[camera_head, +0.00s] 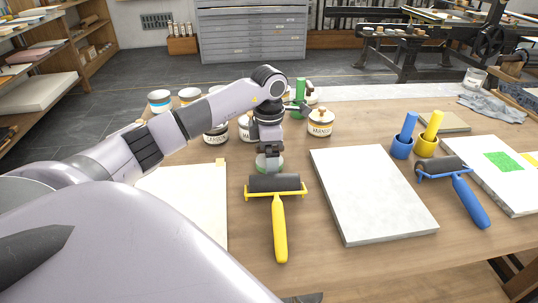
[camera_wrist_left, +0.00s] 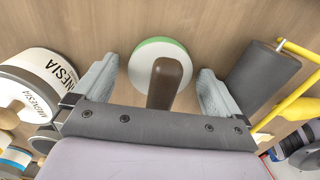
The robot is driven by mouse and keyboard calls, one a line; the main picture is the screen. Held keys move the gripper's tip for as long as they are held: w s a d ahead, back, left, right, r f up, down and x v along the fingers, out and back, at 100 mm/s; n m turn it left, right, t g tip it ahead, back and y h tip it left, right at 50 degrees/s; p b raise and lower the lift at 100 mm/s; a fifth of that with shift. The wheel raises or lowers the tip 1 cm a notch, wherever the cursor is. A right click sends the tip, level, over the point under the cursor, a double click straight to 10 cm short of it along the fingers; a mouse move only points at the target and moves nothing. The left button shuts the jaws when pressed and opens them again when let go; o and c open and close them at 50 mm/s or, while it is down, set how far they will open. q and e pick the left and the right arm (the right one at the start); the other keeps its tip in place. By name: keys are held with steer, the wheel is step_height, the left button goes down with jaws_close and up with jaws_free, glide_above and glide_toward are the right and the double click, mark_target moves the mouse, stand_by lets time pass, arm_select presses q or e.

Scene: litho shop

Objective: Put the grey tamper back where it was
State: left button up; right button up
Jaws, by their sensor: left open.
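A tamper (camera_wrist_left: 160,62) with a pale round base, a green rim and a brown handle stands on the wooden table. In the head view only its green edge (camera_head: 262,170) shows beneath my left gripper (camera_head: 268,158), behind a yellow-handled roller. In the left wrist view my left gripper (camera_wrist_left: 158,92) is open, with its fingers apart on either side of the tamper. The fingers show gaps to the base, and the handle points toward the palm. My right gripper is not in view.
The yellow-handled roller (camera_head: 279,220) lies close to my left gripper. Labelled jars (camera_head: 320,123) stand behind and beside it. A pale stone slab (camera_head: 370,195) lies to the right. Blue (camera_head: 402,147) and yellow cups (camera_head: 425,147) and a blue roller (camera_head: 468,198) are farther right.

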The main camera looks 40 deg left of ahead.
arm_select(q)
step_height(320, 180, up, 12)
steer(key=shift+r+p, duration=0.15)
steer(key=shift+p, duration=0.55)
